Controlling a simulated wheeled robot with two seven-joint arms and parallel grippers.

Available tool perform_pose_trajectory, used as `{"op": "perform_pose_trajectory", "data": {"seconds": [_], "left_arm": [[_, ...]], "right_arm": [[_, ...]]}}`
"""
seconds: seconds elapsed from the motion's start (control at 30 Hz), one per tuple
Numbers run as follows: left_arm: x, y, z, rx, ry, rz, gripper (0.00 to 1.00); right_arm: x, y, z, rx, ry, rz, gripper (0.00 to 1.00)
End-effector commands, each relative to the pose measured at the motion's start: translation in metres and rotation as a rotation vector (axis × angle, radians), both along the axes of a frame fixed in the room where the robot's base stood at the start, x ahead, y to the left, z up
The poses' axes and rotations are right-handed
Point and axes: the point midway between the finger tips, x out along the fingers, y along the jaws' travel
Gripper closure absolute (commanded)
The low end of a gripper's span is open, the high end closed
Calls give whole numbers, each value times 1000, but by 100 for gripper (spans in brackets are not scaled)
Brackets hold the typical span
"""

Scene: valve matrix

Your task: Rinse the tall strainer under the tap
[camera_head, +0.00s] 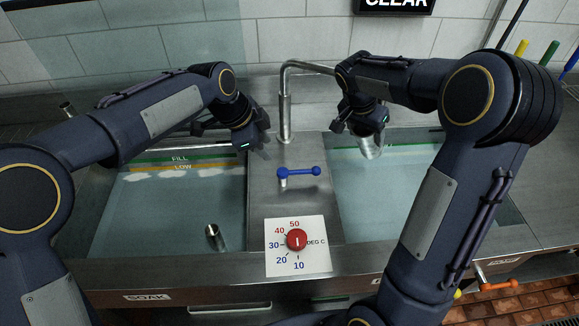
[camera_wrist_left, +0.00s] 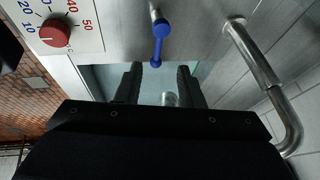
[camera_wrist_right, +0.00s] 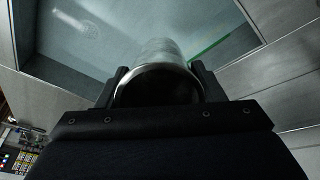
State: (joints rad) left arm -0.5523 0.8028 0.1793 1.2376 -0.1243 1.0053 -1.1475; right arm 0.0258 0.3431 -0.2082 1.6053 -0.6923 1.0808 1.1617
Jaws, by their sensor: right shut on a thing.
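The tall strainer, a pale metal cylinder (camera_head: 371,148), hangs tilted from my right gripper (camera_head: 358,128) above the right basin. The right wrist view shows its wall (camera_wrist_right: 157,49) and dark round end between the fingers. The tap (camera_head: 285,108) is a bent steel pipe between the basins; its outlet is hidden behind my right gripper and no water stream shows. My left gripper (camera_head: 258,140) is at the tap's left; its fingers (camera_wrist_left: 159,84) are apart, with nothing held. The blue lever (camera_head: 298,172) is nearby, beyond the fingers in the left wrist view (camera_wrist_left: 160,42).
A red temperature dial (camera_head: 296,240) sits on a white plate in front of the lever. The left basin (camera_head: 150,225), labelled SOAK, holds water and a small metal cylinder (camera_head: 213,236). The right basin (camera_head: 375,215) also holds water. A tiled wall stands behind.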

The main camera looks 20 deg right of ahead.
Motion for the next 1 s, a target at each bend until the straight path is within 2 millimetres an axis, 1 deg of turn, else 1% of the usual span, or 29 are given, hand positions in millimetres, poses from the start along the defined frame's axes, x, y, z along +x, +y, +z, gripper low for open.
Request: {"op": "perform_pose_trajectory", "data": {"seconds": [0.03, 0.1, 0.27, 0.37, 0.5, 0.7, 0.83, 1.0], "left_arm": [[0, -8, -4, 3, -3, -23, 66], [0, -14, -8, 4, -8, -43, 66], [0, -23, -22, 6, -7, -53, 66], [0, -29, -39, 8, -6, -52, 66], [2, -41, -66, 8, -5, -51, 66], [4, -57, -98, 6, -7, -50, 66], [5, -63, -110, 4, -8, -49, 66], [6, -66, -117, 4, -8, -49, 66]], "right_arm": [[0, 0, 1, 0, -1, 0, 71], [0, 0, 0, 0, -1, 0, 71], [0, 0, 0, 0, -1, 0, 71], [0, 0, 0, 0, -1, 0, 71], [0, 0, 0, 0, -1, 0, 71], [0, 0, 0, 0, -1, 0, 71], [0, 0, 1, 0, -1, 0, 71], [0, 0, 1, 0, -1, 0, 71]]}}
